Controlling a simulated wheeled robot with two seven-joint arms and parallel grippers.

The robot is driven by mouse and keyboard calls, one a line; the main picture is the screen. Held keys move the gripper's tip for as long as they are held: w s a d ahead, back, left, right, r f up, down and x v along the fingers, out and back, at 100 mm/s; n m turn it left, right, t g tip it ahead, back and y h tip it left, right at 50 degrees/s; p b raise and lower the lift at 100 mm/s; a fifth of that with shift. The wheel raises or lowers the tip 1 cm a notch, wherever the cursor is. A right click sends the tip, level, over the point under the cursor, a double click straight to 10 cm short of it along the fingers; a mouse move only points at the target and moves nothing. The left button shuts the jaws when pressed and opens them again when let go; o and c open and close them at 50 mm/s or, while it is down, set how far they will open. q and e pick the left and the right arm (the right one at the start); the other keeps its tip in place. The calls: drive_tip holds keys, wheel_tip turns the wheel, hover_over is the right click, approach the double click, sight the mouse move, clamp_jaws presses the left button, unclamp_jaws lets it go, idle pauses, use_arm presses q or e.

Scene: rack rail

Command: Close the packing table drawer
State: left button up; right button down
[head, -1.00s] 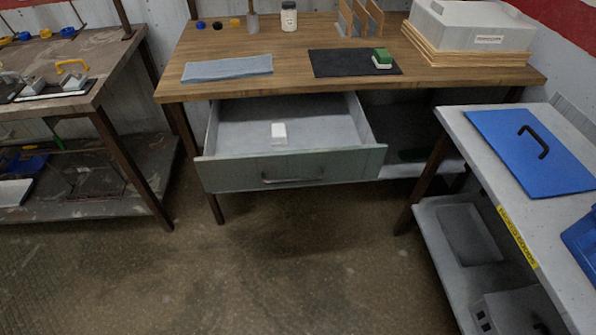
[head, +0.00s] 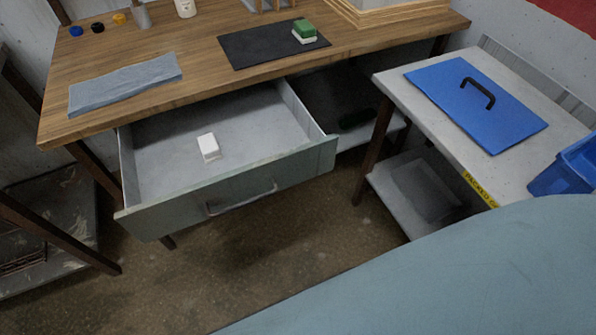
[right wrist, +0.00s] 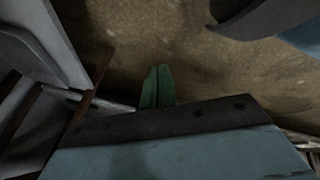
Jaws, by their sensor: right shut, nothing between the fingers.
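The packing table (head: 140,60) has a wooden top and stands across the back of the head view. Its drawer (head: 295,163) is pulled out, with a grey-green front and a bar handle (head: 240,199). A small white block (head: 208,147) lies inside the drawer. My right gripper (right wrist: 157,72) shows in the right wrist view with its green fingers together and empty, over bare floor. It is not touching the drawer there. My left gripper is in neither view.
A grey side table (head: 400,85) stands right of the drawer, with a blue panel (head: 475,105) and a blue bin (head: 565,170) on it. A grey cloth (head: 125,83) and a black mat (head: 260,45) lie on the packing table. Floor in front is clear.

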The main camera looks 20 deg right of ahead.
drive_tip(key=w+d+r+n+t+y+b, duration=0.35)
drive_tip(key=w+r+n+t, duration=0.45)
drive_tip(key=w+r, duration=0.65)
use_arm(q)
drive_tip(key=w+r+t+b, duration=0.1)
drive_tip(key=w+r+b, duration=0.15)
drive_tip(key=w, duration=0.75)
use_arm(e)
drive_tip(key=n+y+b, duration=0.1)
drive_tip(key=n+y, duration=0.9)
drive_tip(key=n, duration=0.3)
approach(288, 174)
drive_tip(key=s+d, duration=0.3)
drive_tip(key=s, duration=0.4)
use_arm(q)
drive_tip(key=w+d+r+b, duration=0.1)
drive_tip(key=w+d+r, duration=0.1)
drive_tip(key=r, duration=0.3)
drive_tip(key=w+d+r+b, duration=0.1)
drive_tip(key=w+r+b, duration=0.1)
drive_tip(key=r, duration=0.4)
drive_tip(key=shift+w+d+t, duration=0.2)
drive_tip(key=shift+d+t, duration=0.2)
use_arm(e)
drive_tip(key=shift+w+d+x, duration=0.3)
drive_tip(key=shift+x, duration=1.85)
drive_tip(key=shift+w+d+x, duration=0.35)
drive_tip(key=shift+x, duration=1.8)
drive_tip(key=shift+w+d+x, duration=0.3)
drive_tip(key=shift+x, duration=1.9)
